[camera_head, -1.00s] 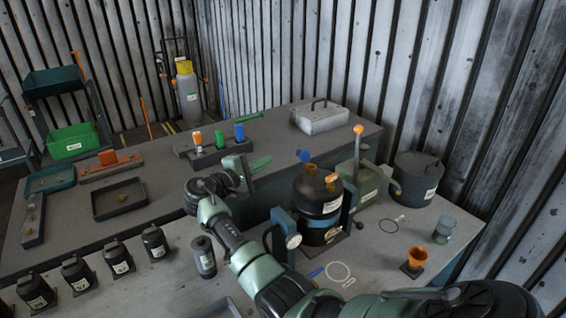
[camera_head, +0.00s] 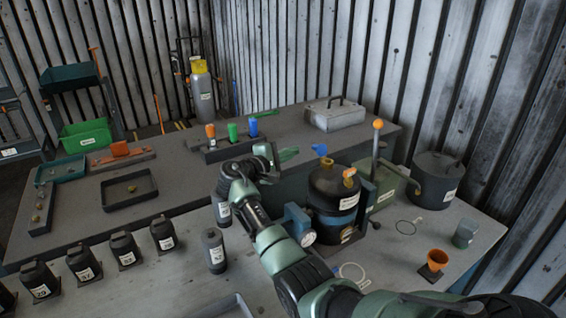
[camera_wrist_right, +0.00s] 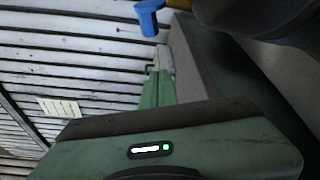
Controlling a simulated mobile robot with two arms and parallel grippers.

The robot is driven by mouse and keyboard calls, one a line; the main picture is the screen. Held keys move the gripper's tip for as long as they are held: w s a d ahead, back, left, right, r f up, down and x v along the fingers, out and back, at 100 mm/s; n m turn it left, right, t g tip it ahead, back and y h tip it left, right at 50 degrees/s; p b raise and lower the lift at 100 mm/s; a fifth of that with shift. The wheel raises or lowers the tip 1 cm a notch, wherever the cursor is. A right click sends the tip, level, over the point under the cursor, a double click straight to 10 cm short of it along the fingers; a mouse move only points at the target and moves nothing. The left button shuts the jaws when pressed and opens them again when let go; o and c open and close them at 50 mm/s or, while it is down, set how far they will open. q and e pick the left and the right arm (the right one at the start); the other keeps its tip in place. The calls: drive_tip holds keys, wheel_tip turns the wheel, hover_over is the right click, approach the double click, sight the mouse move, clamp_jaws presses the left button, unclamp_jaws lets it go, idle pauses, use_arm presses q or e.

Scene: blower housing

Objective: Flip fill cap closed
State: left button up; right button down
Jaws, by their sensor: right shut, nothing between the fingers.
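A dark rounded vessel (camera_head: 333,190) stands upright on the bench with an amber neck (camera_head: 326,163) on top. A small blue cap (camera_head: 319,149) stands raised above that neck. In the wrist view the blue cap (camera_wrist_right: 149,20) shows at the top, past the fingers, with a bit of yellow beside it. My right gripper (camera_head: 288,154) is shut and empty, just left of the blue cap and apart from it. Its green fingers also show in the wrist view (camera_wrist_right: 158,85). My left gripper is not in view.
An orange knob (camera_head: 349,175) sits on the vessel's right side. An orange-tipped lever (camera_head: 378,125) rises behind it, by a green box. Black bottles (camera_head: 122,248) line the front left.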

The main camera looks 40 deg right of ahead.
sight(318, 150)
drive_tip(key=s+d+p, duration=0.1)
drive_tip(key=p, duration=0.1)
drive_tip(key=s+d+r+p, duration=0.1)
drive_tip(key=s+p, duration=0.1)
drive_tip(key=shift+d, duration=0.35)
idle(0.5)
drive_tip(key=shift+r+m+b, duration=0.1)
drive_tip(key=shift+m+b, duration=0.3)
drive_tip(key=shift+b, duration=0.05)
